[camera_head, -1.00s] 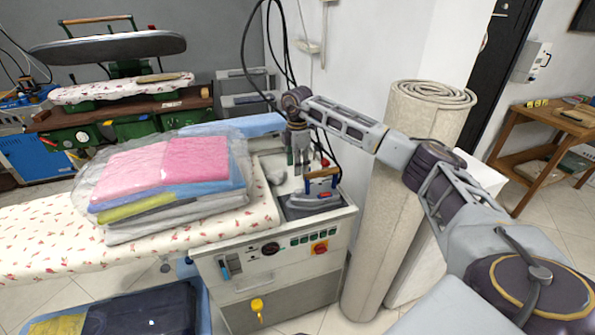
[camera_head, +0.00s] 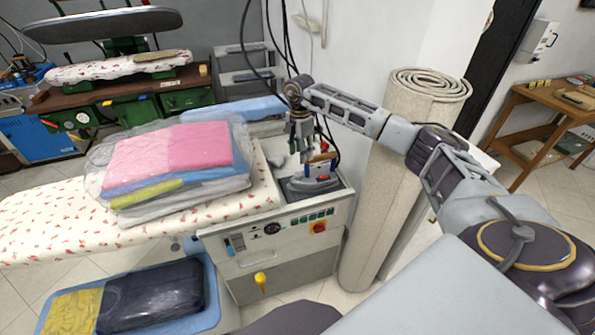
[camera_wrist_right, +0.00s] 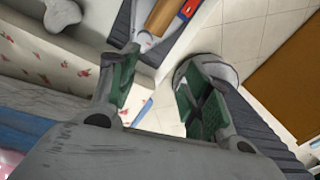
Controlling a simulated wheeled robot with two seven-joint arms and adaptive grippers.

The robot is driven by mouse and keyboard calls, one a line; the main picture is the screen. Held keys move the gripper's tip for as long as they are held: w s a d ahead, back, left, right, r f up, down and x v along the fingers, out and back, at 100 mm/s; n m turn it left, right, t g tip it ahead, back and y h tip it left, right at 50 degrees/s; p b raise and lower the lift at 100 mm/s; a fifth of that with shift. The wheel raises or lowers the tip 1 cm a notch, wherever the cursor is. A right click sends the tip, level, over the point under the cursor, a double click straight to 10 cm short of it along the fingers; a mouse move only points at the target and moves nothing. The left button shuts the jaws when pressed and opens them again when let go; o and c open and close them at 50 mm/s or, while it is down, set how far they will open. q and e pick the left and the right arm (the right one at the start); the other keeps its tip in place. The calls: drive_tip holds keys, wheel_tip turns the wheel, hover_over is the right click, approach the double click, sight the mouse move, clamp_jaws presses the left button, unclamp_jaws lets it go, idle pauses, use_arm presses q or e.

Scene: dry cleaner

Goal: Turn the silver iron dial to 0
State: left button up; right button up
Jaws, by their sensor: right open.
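The silver iron (camera_head: 312,186) rests on the grey pad at the back right of the ironing station. It has a brown wooden handle, with red and blue parts near it. My right gripper (camera_head: 302,153) points down just above and behind the iron, open and empty. In the right wrist view the open green-padded fingers of my right gripper (camera_wrist_right: 160,88) show with nothing between them. Beyond them the iron's wooden handle (camera_wrist_right: 166,14) shows at the top. The iron's dial is too small or hidden to make out. My left gripper is not in view.
Bagged folded laundry (camera_head: 170,158) lies on the floral ironing board (camera_head: 60,222), left of the iron. A rolled carpet (camera_head: 380,205) stands right of the station. Dark cables hang behind my right gripper. A blue bin (camera_head: 213,308) sits on the floor at front left.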

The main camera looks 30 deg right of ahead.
sight(298, 174)
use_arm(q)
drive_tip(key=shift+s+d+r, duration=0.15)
use_arm(e)
drive_tip(key=shift+w+a+r+n+t, duration=0.1)
drive_tip(key=shift+w+r+n+t, duration=0.15)
drive_tip(key=shift+n, duration=4.8)
drive_tip(key=shift+w+d+r+n+t, duration=0.1)
drive_tip(key=shift+w+r+n+t, duration=0.2)
drive_tip(key=shift+n, duration=4.8)
drive_tip(key=shift+w+a+r+n+t, duration=0.1)
drive_tip(key=shift+w+n, duration=0.25)
drive_tip(key=shift+n, duration=4.7)
drive_tip(key=shift+f, duration=0.15)
use_arm(q)
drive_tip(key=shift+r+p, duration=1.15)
drive_tip(key=shift+p, duration=0.15)
use_arm(e)
drive_tip(key=shift+w+f, duration=0.15)
drive_tip(key=shift+f, duration=3.25)
drive_tip(key=shift+w+f, duration=0.1)
drive_tip(key=shift+f, duration=3.25)
